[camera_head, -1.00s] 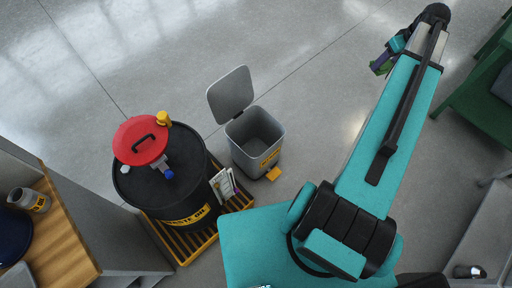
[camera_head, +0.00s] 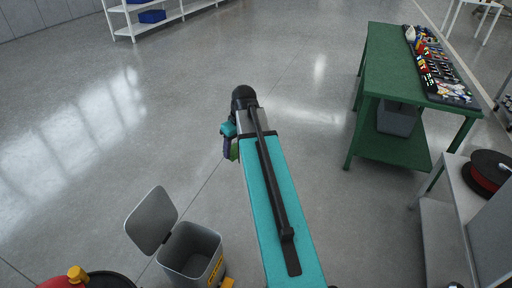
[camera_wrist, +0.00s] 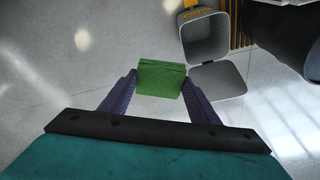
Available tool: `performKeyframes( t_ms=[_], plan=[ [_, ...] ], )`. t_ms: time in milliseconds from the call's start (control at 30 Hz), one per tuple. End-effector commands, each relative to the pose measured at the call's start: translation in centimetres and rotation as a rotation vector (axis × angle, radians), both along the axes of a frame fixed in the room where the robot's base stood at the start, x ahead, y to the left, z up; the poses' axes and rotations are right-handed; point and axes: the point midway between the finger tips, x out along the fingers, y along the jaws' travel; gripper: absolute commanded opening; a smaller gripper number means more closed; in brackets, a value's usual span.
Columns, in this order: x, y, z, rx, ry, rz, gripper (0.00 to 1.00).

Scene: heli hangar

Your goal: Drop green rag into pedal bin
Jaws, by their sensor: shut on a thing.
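The green rag (camera_wrist: 161,78) is held between the two fingertips of my gripper (camera_wrist: 160,90) in the wrist view. In the head view my gripper (camera_head: 229,148) is mostly hidden behind my arm, with a bit of green rag (camera_head: 234,151) showing below it. The grey pedal bin (camera_head: 190,252) stands on the floor at the lower left, its lid open and tilted back. In the wrist view the open bin (camera_wrist: 206,38) is above and right of the rag, apart from it, and its inside looks empty.
A black drum with a red lid (camera_head: 62,283) stands left of the bin. A green workbench (camera_head: 388,75) with tools on top is at the right, near a grey table (camera_head: 437,235) with a dark reel. White shelves (camera_head: 160,22) are far back. The middle floor is clear.

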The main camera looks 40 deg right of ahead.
Motion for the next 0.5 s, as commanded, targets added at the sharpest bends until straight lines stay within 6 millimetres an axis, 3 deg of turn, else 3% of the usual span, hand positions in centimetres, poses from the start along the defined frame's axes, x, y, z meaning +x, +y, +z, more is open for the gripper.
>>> performKeyframes(
  t_ms=[33,500],
  plan=[
    [0.4,1.8,-0.2,-0.002,0.0,0.003,0.38],
    [2.0,14.7,0.2,-0.005,-0.006,-0.035,0.38]
  ],
)
